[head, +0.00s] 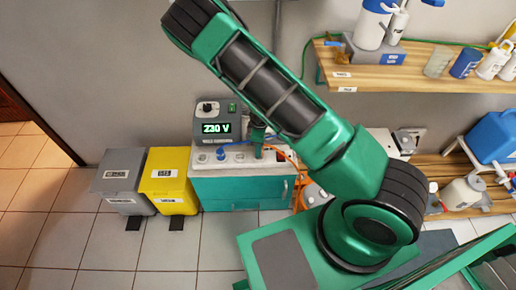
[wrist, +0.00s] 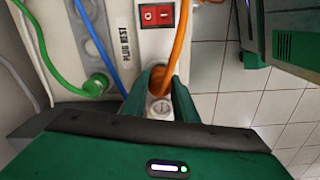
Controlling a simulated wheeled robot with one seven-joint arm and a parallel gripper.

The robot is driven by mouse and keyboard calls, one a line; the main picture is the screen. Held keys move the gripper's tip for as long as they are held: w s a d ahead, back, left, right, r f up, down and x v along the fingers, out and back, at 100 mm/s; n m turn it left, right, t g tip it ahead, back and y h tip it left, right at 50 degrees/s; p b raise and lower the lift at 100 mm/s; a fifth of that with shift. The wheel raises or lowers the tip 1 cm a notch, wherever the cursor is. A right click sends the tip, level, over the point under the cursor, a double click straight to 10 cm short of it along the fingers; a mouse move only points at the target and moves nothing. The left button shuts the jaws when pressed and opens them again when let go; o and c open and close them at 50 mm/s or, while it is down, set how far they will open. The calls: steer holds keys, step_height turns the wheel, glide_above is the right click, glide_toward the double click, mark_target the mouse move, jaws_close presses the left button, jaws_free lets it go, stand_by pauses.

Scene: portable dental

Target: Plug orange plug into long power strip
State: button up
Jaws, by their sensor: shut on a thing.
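My gripper (wrist: 160,98) is shut on the orange plug (wrist: 164,84), whose orange cable (wrist: 181,40) runs up the wrist view. Its tip is hidden between the fingers, so I cannot tell whether it sits in a socket. A white strip-like body with a red switch (wrist: 156,15) lies just beyond the fingers; a pale round socket-like face (wrist: 161,108) shows between them. In the head view my gripper (head: 258,143) points down over the white top with round sockets (head: 238,156) on the teal cabinet. I cannot tell which part is the long power strip.
A green plug (wrist: 97,85) and a blue cable (wrist: 103,45) lie left of my fingers, by a "PLUG REST" label (wrist: 124,42). A 230 V display unit (head: 217,128) stands behind. Grey (head: 118,178) and yellow (head: 167,178) bins stand left.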

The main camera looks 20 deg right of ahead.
steer(key=shift+f, duration=0.9)
stand_by(0.4)
steer(key=o, duration=1.1)
steer(key=shift+o, duration=0.2)
steer(key=shift+r, duration=0.15)
step_height(320, 180, up, 9)
steer(key=shift+w+r, duration=0.1)
steer(key=shift+r, duration=0.65)
